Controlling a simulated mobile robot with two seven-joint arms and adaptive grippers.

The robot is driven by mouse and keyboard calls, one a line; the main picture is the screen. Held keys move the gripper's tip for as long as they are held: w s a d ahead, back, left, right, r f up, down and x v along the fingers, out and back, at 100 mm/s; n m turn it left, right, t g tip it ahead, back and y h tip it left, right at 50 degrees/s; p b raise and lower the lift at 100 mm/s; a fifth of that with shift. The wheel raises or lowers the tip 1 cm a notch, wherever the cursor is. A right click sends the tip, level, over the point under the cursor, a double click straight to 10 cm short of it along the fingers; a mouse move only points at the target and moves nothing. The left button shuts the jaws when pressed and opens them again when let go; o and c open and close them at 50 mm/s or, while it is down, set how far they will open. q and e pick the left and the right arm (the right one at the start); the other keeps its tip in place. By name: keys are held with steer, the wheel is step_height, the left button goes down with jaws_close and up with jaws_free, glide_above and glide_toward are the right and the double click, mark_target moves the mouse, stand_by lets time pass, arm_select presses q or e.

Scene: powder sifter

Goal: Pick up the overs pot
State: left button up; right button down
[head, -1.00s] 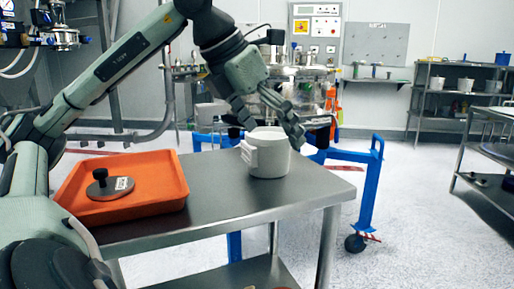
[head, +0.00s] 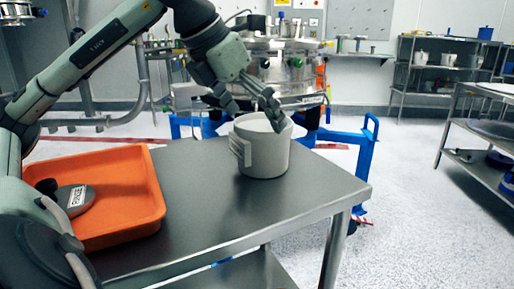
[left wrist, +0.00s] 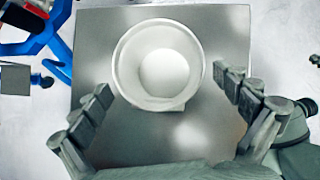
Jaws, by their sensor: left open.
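The overs pot, a white round pot (head: 263,150) with a raised block or label on its left side, stands upright on the steel table (head: 205,190). In the left wrist view the pot (left wrist: 128,72) is seen from above, with its wide mouth open and a pale rounded area inside. My left gripper (head: 252,103) is open above the pot's rim, with one finger over the right part of the rim and one behind its left part. In the left wrist view the open fingers of my left gripper (left wrist: 165,92) are spread either side of the pot's near part. Contact cannot be told. My right gripper is not in view.
An orange tray (head: 135,200) holding a dark grey knobbed weight or lid (head: 73,199) is left on the table. A blue wheeled frame (head: 350,150) and steel machine (head: 285,75) stand behind. Steel shelves (head: 440,90) stand at the back right. The table's right end is clear.

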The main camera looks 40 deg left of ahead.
arm_select(q)
steer(key=shift+x, duration=2.35)
steer(key=c, duration=1)
